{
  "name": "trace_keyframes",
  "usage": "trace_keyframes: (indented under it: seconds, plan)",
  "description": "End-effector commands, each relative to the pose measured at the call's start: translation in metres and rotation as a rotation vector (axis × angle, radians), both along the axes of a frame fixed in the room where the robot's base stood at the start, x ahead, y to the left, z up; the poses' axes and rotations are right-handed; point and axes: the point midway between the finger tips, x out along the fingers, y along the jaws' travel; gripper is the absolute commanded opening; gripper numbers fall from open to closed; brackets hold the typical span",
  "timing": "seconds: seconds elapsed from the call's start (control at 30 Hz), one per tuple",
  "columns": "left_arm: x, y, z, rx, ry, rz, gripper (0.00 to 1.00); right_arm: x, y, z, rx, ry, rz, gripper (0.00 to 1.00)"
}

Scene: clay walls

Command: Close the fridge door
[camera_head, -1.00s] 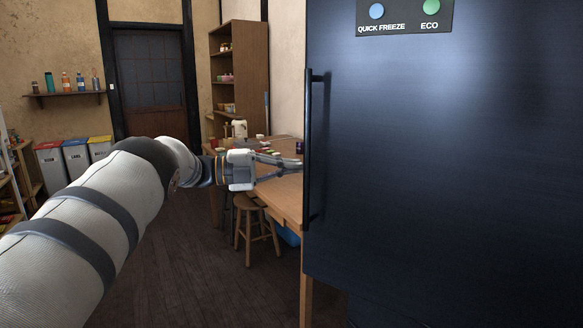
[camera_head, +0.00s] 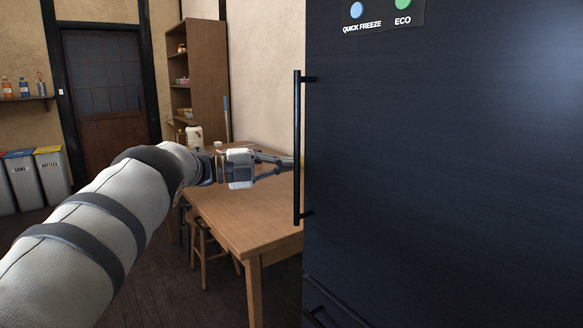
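The dark navy fridge door (camera_head: 430,150) fills the right side of the head view. Its black vertical handle (camera_head: 297,150) is at the left edge and stands out in front of the table. I cannot tell from this view how far the door is open. My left gripper (camera_head: 290,164) reaches in from the left at mid-handle height. Its fingers converge and look shut, with nothing seen between them. The fingertips end beside the handle; I cannot tell whether they touch the door or handle. My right gripper is not in view.
A wooden table (camera_head: 235,215) stands behind the gripper, left of the fridge, with a stool (camera_head: 205,250) under it. A lower fridge handle (camera_head: 335,300) shows at the bottom. A shelf unit (camera_head: 198,70), bins (camera_head: 50,175) and a brown door (camera_head: 103,110) are farther back.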

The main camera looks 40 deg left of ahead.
Motion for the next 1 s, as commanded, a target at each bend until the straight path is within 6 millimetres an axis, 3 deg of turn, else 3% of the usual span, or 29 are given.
trace_keyframes:
  seconds: [1.0]
  plan:
    - [0.0029, -0.0026, 0.0030, 0.000, -0.005, 0.011, 0.00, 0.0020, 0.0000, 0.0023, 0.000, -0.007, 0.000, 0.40]
